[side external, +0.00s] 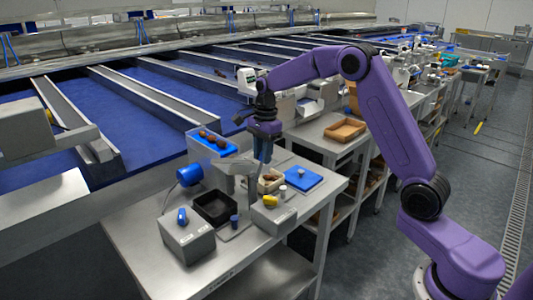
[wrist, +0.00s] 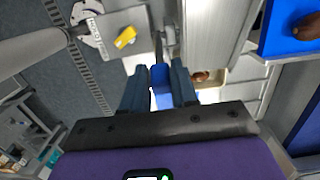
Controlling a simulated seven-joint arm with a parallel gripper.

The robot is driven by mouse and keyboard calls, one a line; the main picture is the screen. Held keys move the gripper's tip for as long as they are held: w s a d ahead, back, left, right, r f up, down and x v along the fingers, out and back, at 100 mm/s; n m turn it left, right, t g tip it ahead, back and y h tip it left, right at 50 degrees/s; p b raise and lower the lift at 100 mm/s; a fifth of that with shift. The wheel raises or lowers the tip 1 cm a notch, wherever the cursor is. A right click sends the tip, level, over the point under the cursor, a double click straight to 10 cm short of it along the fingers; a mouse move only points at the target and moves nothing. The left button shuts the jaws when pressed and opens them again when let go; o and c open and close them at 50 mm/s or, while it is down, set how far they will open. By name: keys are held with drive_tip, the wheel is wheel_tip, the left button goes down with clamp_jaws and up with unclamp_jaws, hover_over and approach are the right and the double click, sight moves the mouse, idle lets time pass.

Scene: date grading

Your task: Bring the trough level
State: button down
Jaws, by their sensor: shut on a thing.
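My gripper (side external: 263,157) points down over the steel bench. In the wrist view its two dark fingers (wrist: 159,88) are shut on a small blue block (wrist: 160,78), which looks like a handle on a thin dark rod. A grey metal channel, seemingly the trough (side external: 238,166), stands just left of my gripper in the side view. It also seems to be the pale grey panel (wrist: 213,35) in the wrist view. Its exact tilt and its link to the handle are hard to tell. A yellow knob (side external: 270,201) sits on a grey box (side external: 273,217) close by.
The left front bench corner (side external: 135,235) is clear.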

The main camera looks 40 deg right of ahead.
drive_tip(key=a+h, duration=0.2)
drive_tip(key=h, duration=0.1)
drive_tip(key=shift+a+r+h, duration=0.25)
drive_tip(key=shift+a+h, duration=0.05)
drive_tip(key=shift+a, duration=0.8)
drive_tip(key=shift+f, duration=0.1)
drive_tip(key=c, duration=1)
unclamp_jaws()
drive_tip(key=shift+o, duration=0.2)
drive_tip(key=shift+d, duration=0.1)
drive_tip(key=v, duration=1.7)
drive_tip(key=shift+r, duration=0.2)
